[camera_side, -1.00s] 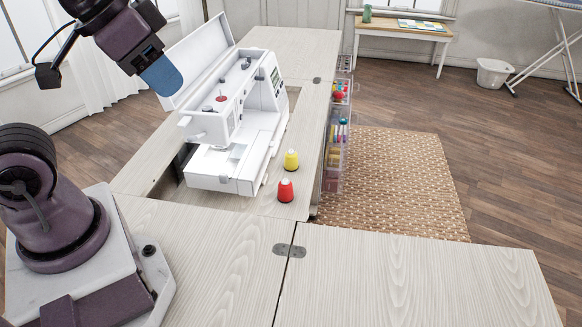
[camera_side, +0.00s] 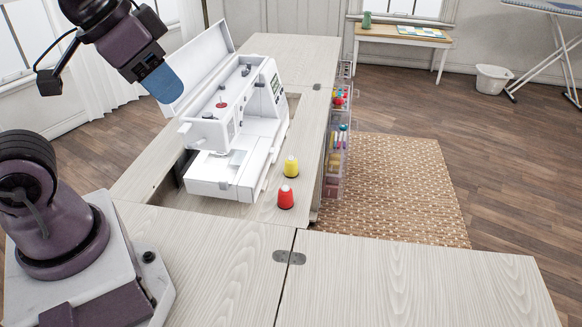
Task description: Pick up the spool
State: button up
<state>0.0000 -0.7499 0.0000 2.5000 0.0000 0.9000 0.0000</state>
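Two spools stand upright on the wooden cabinet top, just right of the white sewing machine (camera_side: 240,130). The yellow spool (camera_side: 290,167) is farther back and the red spool (camera_side: 286,197) is nearer the camera. My gripper (camera_side: 162,84) is at the upper left, with a blue tip pointing down and right. It is in the air, up and left of the sewing machine, well apart from both spools. Only one blue finger shows clearly, so I cannot tell whether it is open or shut. Nothing is seen held in it.
The sewing machine, with its lid raised, stands between my gripper and the spools. The cabinet's front leaf (camera_side: 420,280) is clear. Clear drawers (camera_side: 337,150) with colored supplies hang on the cabinet's right side, above a woven rug (camera_side: 400,190).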

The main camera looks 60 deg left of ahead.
jog(key=o, duration=0.6)
jog(key=n+g+y, duration=0.3)
jog(key=n+y, duration=0.1)
jog(key=n, duration=0.7)
send_near(291, 159)
jog(key=x, duration=0.4)
jog(key=shift+s+a+f, duration=0.1)
jog(key=shift+s+f, duration=0.05)
jog(key=shift+f, duration=0.2)
jog(key=shift+d+x, duration=0.15)
jog(key=shift+x, duration=1.25)
jog(key=shift+d+x, duration=0.15)
jog(key=shift+x, duration=1.25)
